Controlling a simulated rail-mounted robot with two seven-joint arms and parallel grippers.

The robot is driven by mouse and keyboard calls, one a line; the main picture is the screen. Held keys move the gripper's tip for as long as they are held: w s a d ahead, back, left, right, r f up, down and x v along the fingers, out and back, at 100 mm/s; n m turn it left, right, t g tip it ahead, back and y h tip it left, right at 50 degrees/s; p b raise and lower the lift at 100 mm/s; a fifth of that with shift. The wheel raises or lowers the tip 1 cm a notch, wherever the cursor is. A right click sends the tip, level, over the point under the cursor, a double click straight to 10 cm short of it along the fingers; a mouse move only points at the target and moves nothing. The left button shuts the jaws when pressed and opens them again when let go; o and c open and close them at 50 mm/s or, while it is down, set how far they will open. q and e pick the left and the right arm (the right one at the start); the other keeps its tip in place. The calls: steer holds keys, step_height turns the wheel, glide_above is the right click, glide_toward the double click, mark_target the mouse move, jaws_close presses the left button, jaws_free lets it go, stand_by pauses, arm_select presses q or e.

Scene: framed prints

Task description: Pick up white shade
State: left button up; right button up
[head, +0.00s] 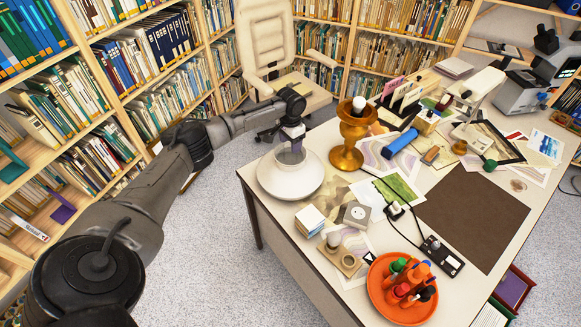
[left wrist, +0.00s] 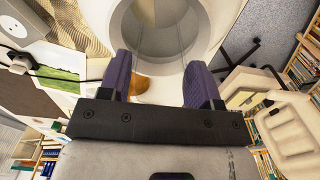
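The white shade (head: 290,178) stands on the desk near its left edge, wide white part down, with a narrower grey neck on top. In the left wrist view the shade (left wrist: 205,20) fills the top middle, its round grey opening facing the camera. My left gripper (head: 292,137) is right above the neck, pointing down. In the left wrist view its two purple fingers (left wrist: 160,85) are spread apart with nothing clearly held between them. Whether a finger touches the shade I cannot tell. My right gripper is in neither view.
A brass lamp base (head: 347,158) with a white bulb stands just right of the shade. A small white stack (head: 309,219), a socket box (head: 354,214) and an orange tray of bottles (head: 378,292) lie nearer the front. An office chair (head: 268,45) stands behind; bare desk is scarce.

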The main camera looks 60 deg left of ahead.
arm_select(q)
jaws_close()
stand_by(0.3)
steer(key=shift+r, duration=0.2)
